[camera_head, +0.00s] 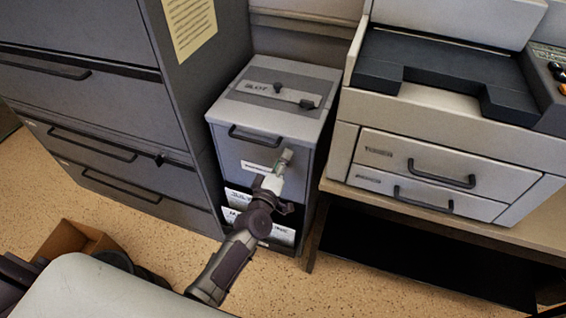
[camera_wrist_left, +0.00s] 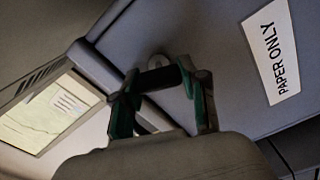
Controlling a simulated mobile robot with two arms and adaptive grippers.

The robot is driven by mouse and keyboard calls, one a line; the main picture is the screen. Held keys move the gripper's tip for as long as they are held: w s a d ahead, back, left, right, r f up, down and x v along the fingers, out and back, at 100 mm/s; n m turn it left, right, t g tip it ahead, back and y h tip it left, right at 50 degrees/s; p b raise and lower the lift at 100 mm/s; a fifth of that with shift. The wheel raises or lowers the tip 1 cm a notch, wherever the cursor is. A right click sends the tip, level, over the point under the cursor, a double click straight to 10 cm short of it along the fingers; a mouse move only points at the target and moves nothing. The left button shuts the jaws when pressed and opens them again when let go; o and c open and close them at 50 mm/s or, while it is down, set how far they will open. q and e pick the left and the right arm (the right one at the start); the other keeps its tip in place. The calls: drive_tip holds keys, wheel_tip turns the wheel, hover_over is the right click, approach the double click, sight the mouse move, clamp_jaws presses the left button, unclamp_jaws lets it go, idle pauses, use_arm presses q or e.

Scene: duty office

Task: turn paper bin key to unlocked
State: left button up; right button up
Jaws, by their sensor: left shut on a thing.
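The paper bin (camera_head: 225,150) is a narrow grey cabinet between the dark filing cabinet and the printer stand. Its front also fills much of the left wrist view (camera_wrist_left: 225,90), with a white PAPER ONLY label (camera_wrist_left: 272,48). My left gripper (camera_head: 286,157) reaches the upper right of the bin's front. In the left wrist view its two green-edged fingers (camera_wrist_left: 162,92) are shut on the dark key (camera_wrist_left: 158,79), just in front of a round grey lock (camera_wrist_left: 156,61). The gripper hides the key in the head view. The key's turn angle cannot be read clearly. My right gripper is not in view.
The dark filing cabinet (camera_head: 100,110) stands close on the left. The printer (camera_head: 440,125) sits on a wooden stand (camera_head: 345,190) close on the right. A cardboard box (camera_head: 75,240) is on the floor at lower left. Speckled floor is free before the bin.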

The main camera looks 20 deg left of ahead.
use_arm(q)
drive_tip(key=shift+f+n+b, duration=0.2)
drive_tip(key=shift+n+b, duration=0.35)
drive_tip(key=shift+n, duration=1.65)
drive_tip(key=o, duration=1.2)
drive_tip(key=shift+c, duration=0.2)
drive_tip(key=s, duration=1.2)
drive_tip(key=shift+a, duration=0.2)
